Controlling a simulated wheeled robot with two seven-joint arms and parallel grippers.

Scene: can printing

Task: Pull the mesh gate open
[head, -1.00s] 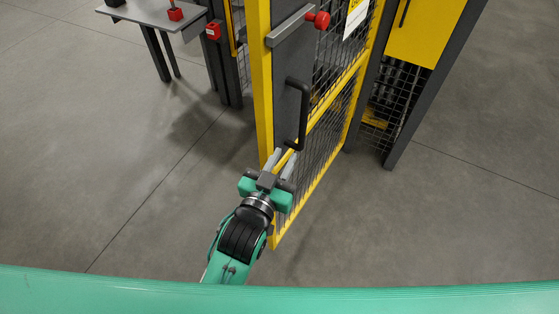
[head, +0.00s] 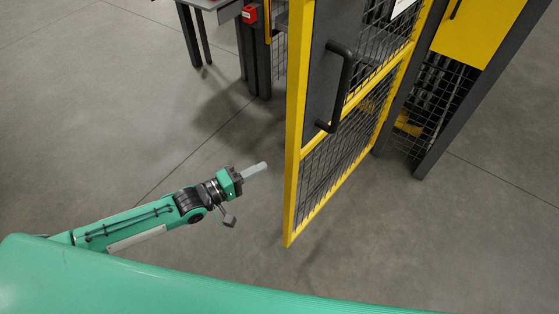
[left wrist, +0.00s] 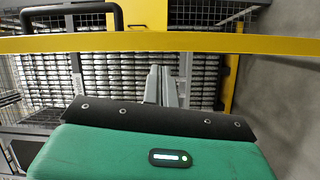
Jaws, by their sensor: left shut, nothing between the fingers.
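The mesh gate (head: 292,170) has a yellow frame, a dark upper panel and black wire mesh. It stands swung out from the dark post on its right. Its black handle (head: 346,88) is on the dark panel, and nothing holds it. My left gripper (head: 262,168) is shut and empty, left of the gate's free edge and apart from it. In the left wrist view its fingers (left wrist: 165,86) show below the yellow gate frame (left wrist: 210,43), with the handle (left wrist: 72,12) at the upper left. My right gripper is not in view.
A dark post (head: 450,120) and a yellow panel (head: 478,28) stand right of the gate. A red box (head: 249,14) on a dark post and a grey table (head: 213,4) are at the back. The floor left of the gate is clear. Rows of cans (left wrist: 110,75) show behind the frame.

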